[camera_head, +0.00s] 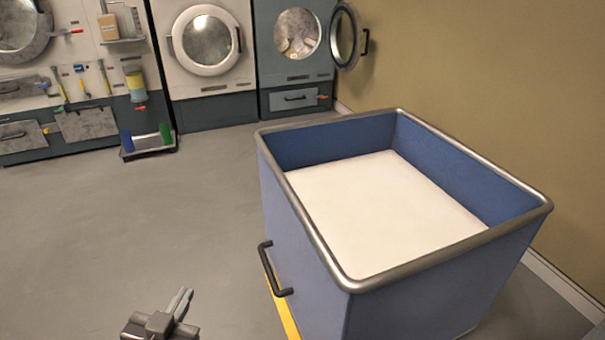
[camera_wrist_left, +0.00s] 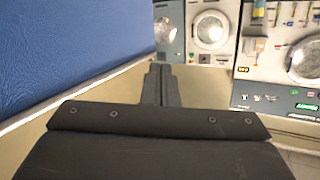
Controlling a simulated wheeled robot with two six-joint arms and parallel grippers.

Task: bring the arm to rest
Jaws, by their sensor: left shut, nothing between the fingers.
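My left gripper (camera_head: 183,303) shows at the bottom of the head view, left of the blue bin. It is shut and empty, with its fingers together and pointing up and slightly right in the picture. It also shows in the left wrist view (camera_wrist_left: 158,72), where the closed fingers point toward the machines. Nothing touches its fingertips. My right gripper is in neither view.
A large blue bin (camera_head: 305,235) with a metal rim, white inside floor and black handle (camera_head: 270,268) stands to the right. A cream machine (camera_head: 207,45) and a grey one with its door (camera_head: 345,37) open line the back. The floor at left is clear.

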